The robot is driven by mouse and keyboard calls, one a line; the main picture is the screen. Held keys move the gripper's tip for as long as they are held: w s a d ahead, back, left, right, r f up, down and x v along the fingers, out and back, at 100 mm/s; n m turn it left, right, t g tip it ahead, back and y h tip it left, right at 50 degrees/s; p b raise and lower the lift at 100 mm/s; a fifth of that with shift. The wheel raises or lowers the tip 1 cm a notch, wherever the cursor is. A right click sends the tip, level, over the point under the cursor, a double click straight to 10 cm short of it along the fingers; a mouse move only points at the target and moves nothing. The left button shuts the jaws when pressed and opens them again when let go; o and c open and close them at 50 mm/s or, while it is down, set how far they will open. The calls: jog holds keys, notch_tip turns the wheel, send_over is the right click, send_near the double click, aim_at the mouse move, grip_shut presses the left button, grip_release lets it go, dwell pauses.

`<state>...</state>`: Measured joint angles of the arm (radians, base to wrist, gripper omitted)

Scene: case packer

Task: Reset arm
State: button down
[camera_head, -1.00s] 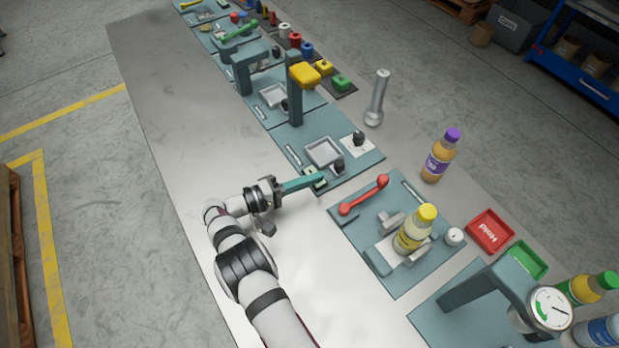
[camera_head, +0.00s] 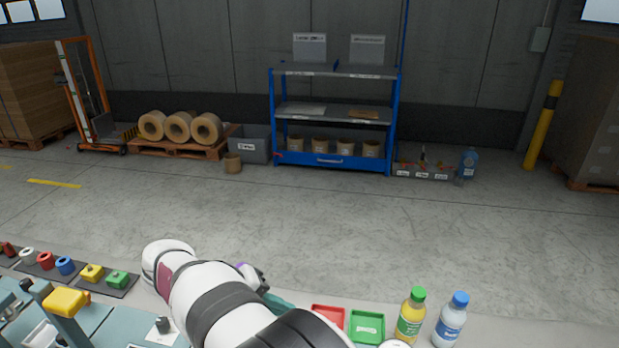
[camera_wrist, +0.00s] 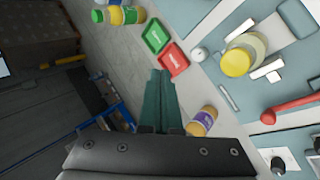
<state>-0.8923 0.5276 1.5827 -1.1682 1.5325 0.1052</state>
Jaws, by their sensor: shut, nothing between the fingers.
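My gripper (camera_head: 280,303) is mostly hidden behind my own arm in the head view; only a bit of its teal fingers shows. In the wrist view my gripper (camera_wrist: 160,76) has its teal fingers together with nothing held. It is above the bench, pointing toward the red tray (camera_wrist: 174,62) and green tray (camera_wrist: 156,36). A purple-labelled bottle (camera_wrist: 203,120) is to the right of the fingers in that view, apart from them. My arm reaches across the lower middle of the head view.
The yellow-capped bottle (camera_wrist: 238,60) sits at a teal station near a red handle (camera_wrist: 292,110). A green-capped bottle (camera_head: 411,320) and a blue-capped bottle (camera_head: 449,322) stand right of the trays. Coloured parts (camera_head: 66,265) line the left. Open floor and a blue shelf (camera_head: 332,160) lie beyond.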

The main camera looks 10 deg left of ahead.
jog(key=s+d+r+m+y, duration=0.1)
jog(key=d, duration=0.2)
jog(key=s+d+r+m+g+y, duration=0.1)
jog(key=s+d+r, duration=0.1)
jog(key=d, duration=0.2)
jog(key=s+d+r+m+g+y, duration=0.1)
jog(key=d+r+m, duration=0.1)
jog(key=d, duration=0.2)
jog(key=shift+s+d+r+y, duration=0.15)
jog(key=shift+s+d+y, duration=0.1)
jog(key=shift+y, duration=0.15)
jog(key=s+d+r+m+t+y, duration=0.3)
jog(key=s+d+m+t+y, duration=0.1)
jog(key=s+d+m, duration=0.4)
jog(key=s+f+m+g, duration=0.1)
jog(key=s+f+g, duration=0.6)
jog(key=s, duration=0.4)
jog(key=shift+a+f, duration=0.25)
jog(key=shift+f, duration=0.2)
